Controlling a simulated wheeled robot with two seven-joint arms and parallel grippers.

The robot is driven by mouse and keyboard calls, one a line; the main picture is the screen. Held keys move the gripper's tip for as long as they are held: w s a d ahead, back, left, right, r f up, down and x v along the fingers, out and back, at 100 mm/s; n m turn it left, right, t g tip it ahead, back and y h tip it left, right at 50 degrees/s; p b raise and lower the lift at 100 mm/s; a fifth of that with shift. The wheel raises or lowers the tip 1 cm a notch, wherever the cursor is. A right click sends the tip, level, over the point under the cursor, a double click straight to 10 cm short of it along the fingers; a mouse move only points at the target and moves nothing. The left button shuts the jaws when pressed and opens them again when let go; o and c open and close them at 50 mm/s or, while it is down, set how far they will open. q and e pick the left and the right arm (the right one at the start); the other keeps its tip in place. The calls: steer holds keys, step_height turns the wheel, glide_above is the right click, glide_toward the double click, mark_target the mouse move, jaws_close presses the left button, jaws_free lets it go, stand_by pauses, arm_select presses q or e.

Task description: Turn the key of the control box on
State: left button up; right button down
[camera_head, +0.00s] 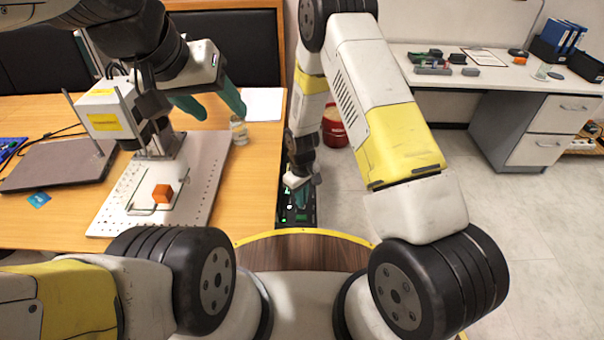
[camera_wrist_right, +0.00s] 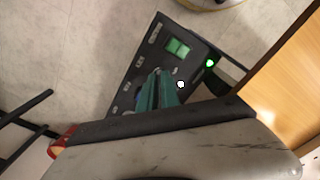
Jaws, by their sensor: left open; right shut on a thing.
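The control box is a dark panel (camera_head: 298,216) beside the right edge of the wooden table, low in front of me. In the right wrist view its face (camera_wrist_right: 200,72) has a green screen (camera_wrist_right: 178,47), a lit green lamp (camera_wrist_right: 210,63), a white round spot and several white labels. My right gripper (camera_head: 300,190) reaches down to the panel. Its teal fingers (camera_wrist_right: 158,88) are close together against the face, shut on the key, which they hide. My left gripper (camera_head: 220,110) is open and empty above the table, near a glass jar (camera_head: 239,130).
A laser marker (camera_head: 112,112) stands on a perforated plate (camera_head: 205,175) with an orange cube (camera_head: 162,194). A laptop (camera_head: 60,168) lies to the left. A red bin (camera_head: 334,128) stands on the floor behind my right arm. A white desk (camera_head: 490,75) is at the back right.

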steer(key=c, duration=1.6)
jaws_free()
steer(key=shift+r, duration=3.95)
